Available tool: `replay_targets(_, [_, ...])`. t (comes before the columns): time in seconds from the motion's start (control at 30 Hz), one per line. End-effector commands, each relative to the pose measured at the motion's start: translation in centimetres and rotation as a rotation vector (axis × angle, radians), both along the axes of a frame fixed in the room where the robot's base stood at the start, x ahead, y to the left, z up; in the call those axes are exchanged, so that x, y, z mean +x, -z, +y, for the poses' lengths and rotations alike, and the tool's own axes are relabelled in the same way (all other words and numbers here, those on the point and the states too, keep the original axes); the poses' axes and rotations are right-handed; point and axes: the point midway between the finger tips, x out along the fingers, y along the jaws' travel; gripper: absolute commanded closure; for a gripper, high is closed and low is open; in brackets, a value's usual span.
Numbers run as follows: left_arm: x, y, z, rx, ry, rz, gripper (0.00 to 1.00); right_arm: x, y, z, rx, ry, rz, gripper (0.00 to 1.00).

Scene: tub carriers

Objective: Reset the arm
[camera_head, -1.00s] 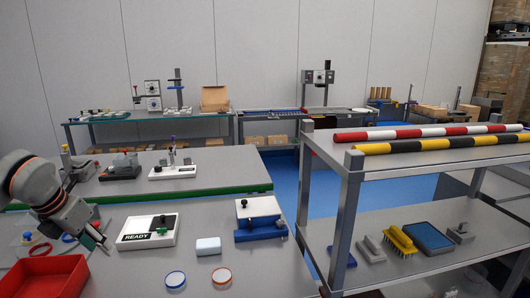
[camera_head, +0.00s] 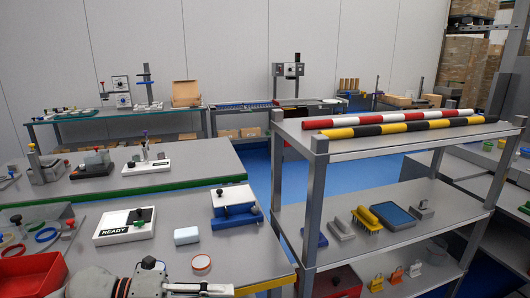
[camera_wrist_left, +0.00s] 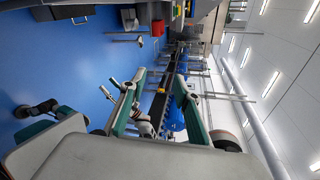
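My left arm lies low across the bottom edge of the head view. Its gripper (camera_head: 203,289) points right, seen side-on and partly cut off by the frame. The left wrist view looks out sideways over blue floor, benches and ceiling lights. My right gripper is not in view.
A red bin (camera_head: 27,276) is at the left. A READY fixture (camera_head: 124,227), a pale block (camera_head: 186,236) and a blue-based fixture (camera_head: 236,208) stand on the near table. A shelf rack (camera_head: 316,195) with striped bars rises at the right. Blue floor (camera_wrist_left: 55,60) shows beyond.

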Motion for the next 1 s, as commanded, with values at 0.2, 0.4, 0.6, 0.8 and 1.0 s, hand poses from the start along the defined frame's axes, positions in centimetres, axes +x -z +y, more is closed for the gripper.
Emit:
replay_targets(0.2, [0.9,-0.4,-2.4,-0.447,-0.270,0.273,0.68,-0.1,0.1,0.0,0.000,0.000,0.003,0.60])
replay_targets(0.4, [2.4,4.9,1.1,-0.739,-0.631,0.595,0.68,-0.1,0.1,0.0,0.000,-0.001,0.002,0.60])
replay_targets(0.6, [-0.5,16.0,6.2,-0.909,-1.047,0.971,0.68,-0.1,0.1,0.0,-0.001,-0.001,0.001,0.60])
replay_targets(0.8, [-7.2,25.6,9.1,-0.954,-1.356,1.276,0.68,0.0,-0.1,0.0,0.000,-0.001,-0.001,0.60])
replay_targets(1.0, [-11.8,29.9,9.9,-0.953,-1.499,1.429,0.68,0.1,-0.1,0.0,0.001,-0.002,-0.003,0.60])
